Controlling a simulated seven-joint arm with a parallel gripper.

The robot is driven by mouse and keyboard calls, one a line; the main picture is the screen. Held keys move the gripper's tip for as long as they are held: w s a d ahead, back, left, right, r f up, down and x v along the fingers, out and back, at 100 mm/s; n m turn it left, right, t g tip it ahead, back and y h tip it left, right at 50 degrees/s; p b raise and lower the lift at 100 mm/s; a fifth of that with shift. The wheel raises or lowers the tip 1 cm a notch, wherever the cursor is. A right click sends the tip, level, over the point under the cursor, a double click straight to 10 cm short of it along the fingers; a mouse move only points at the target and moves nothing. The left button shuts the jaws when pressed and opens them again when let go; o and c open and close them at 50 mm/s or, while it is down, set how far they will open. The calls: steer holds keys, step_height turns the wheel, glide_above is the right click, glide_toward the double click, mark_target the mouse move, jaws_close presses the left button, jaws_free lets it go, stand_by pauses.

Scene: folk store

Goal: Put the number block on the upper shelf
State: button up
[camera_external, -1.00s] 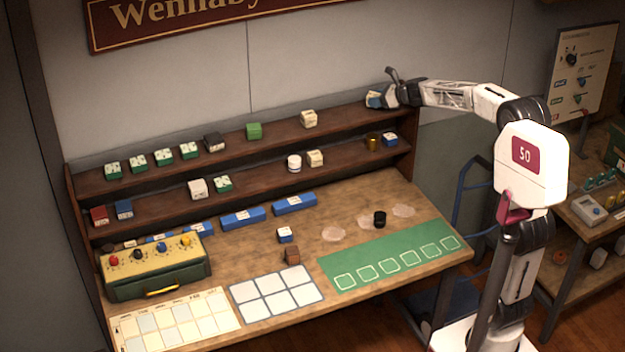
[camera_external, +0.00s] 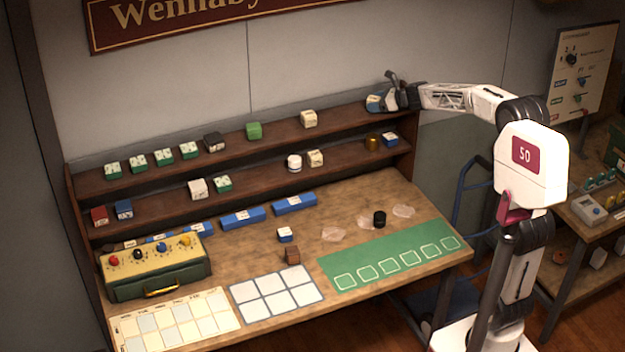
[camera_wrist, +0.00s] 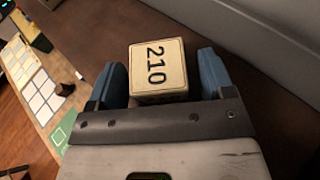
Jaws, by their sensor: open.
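The number block, a cream cube marked 210 (camera_wrist: 158,68), sits on the dark brown upper shelf (camera_wrist: 110,28) in the wrist view. My gripper (camera_wrist: 162,58) is open, with a blue finger on either side of the block and a visible gap at each side. In the outside view my gripper (camera_external: 385,101) is at the right end of the upper shelf (camera_external: 281,130). The block shows there only as a small pale patch (camera_external: 374,99), partly hidden by a finger.
Several green-and-white cubes, a dark cube (camera_external: 214,142), a green cube (camera_external: 254,131) and a cream cube (camera_external: 308,118) stand further left on the upper shelf. The lower shelf holds more cubes and a gold cylinder (camera_external: 373,143). The wall is close behind.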

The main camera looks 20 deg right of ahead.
steer(key=shift+r, duration=0.2)
steer(key=v, duration=1.2)
stand_by(0.8)
steer(key=s+a+f+n+g+h, duration=0.2)
steer(key=s+f+n, duration=0.2)
steer(key=s+n, duration=0.55)
steer(key=s+a+f+n+g+h, duration=0.1)
steer(key=s+a+f+n+g, duration=0.2)
steer(key=s, duration=1.1)
steer(key=s+d+f+n+h, duration=0.2)
steer(key=s+f+n, duration=0.1)
steer(key=s, duration=0.4)
steer(key=s+d+f+n+g+h, duration=0.1)
steer(key=s+d+f+n+h, duration=0.1)
steer(key=s+n, duration=0.4)
steer(key=s+d+f+n+g+h, duration=0.1)
steer(key=s+d+f+n+h, duration=0.1)
steer(key=s+f+n, duration=0.3)
steer(key=s, duration=0.4)
steer(key=shift+s+h, duration=0.4)
